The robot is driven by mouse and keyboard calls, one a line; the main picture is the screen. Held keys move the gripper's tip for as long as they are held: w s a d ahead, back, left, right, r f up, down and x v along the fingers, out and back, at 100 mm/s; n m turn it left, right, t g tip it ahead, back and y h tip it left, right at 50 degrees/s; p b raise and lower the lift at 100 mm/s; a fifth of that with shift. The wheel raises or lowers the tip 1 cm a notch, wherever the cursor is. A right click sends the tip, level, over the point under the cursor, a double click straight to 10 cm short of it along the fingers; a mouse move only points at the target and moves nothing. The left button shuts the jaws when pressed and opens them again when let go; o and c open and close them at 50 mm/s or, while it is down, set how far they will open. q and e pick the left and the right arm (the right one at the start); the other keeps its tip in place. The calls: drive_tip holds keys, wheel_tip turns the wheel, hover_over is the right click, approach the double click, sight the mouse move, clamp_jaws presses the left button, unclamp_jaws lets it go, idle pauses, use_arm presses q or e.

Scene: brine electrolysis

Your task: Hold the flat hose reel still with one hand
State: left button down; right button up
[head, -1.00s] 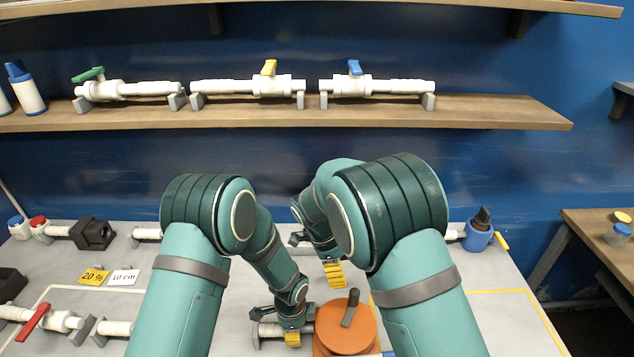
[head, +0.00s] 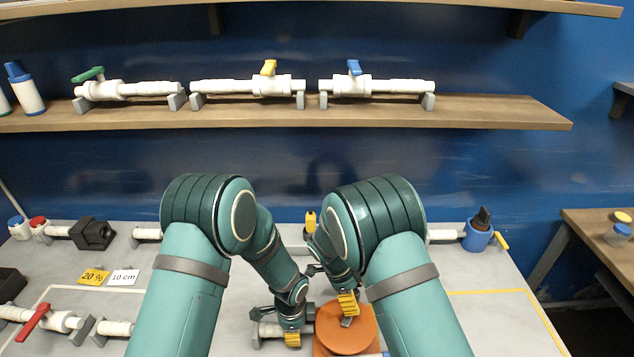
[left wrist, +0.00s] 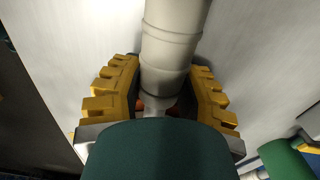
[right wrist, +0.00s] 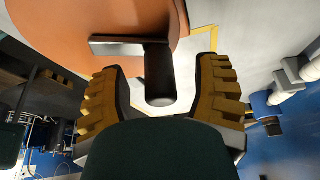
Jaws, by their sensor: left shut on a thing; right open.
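The flat hose reel is an orange round drum (head: 345,337) at the bottom centre of the head view, partly covered by my right arm. It also fills the top of the right wrist view (right wrist: 90,25). Its dark crank handle (right wrist: 160,78) stands between the fingers of my right gripper (right wrist: 162,92), which is open. In the head view that gripper (head: 348,303) is over the reel's top. My left gripper (head: 291,339) is left of the reel, shut on a white pipe piece (head: 268,330). The pipe runs between its fingers in the left wrist view (left wrist: 170,50).
White valves stand on the wooden shelf (head: 500,112) behind. A red-handled valve (head: 62,320) and two labels (head: 110,277) lie at left. A blue cup (head: 478,237) holding a dark object stands at the back right. The table right of my right arm is clear.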

drive_tip(key=shift+x, duration=0.8)
drive_tip(key=c, duration=0.9)
